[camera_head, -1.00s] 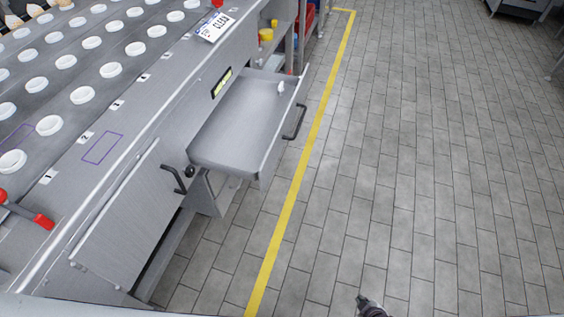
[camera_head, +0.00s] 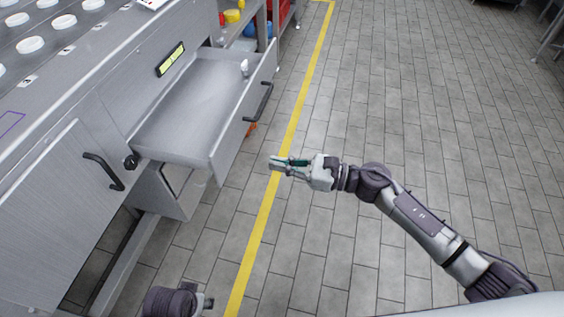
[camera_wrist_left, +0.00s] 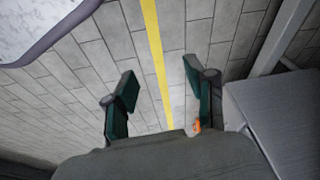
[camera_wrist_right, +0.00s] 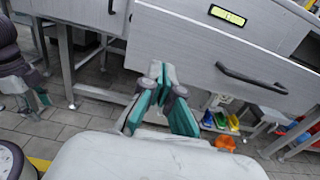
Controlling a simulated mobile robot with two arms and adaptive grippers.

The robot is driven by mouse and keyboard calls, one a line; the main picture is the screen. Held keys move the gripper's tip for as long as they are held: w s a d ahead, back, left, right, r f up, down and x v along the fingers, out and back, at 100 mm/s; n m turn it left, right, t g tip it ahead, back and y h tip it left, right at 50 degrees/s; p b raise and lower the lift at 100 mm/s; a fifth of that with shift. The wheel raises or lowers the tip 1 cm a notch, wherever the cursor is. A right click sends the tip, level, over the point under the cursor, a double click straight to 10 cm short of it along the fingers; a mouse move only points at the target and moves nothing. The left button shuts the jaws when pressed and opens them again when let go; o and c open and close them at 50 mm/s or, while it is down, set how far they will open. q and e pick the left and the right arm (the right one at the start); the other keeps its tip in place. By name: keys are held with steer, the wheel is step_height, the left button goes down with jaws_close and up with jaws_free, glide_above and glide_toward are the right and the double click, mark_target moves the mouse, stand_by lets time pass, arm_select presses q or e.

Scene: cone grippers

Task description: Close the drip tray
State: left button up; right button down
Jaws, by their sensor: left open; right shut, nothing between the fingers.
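The drip tray (camera_head: 187,113) is a grey metal drawer pulled out from the machine's side, with a dark bar handle (camera_head: 258,102) on its front panel. The handle and front panel also show in the right wrist view (camera_wrist_right: 250,78). My right gripper (camera_head: 274,162) is shut and empty, in front of the tray and apart from its panel. In the right wrist view its fingertips (camera_wrist_right: 158,72) meet below and left of the handle. My left gripper (camera_wrist_left: 160,92) is open and empty over the floor in the left wrist view. In the head view only part of my left arm shows, at the bottom edge.
A cabinet door (camera_head: 62,205) with a dark handle is left of the tray. A shelf (camera_head: 285,15) with coloured items stands beyond it. An orange object (camera_wrist_right: 225,143) lies low behind the tray front.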

mark_target(226, 153)
arm_select(q)
steer(key=shift+s+f, duration=0.2)
steer(key=shift+f, duration=0.75)
arm_select(e)
steer(key=x, duration=1)
steer(key=shift+w+a+f, duration=0.1)
steer(key=shift+a, duration=0.1)
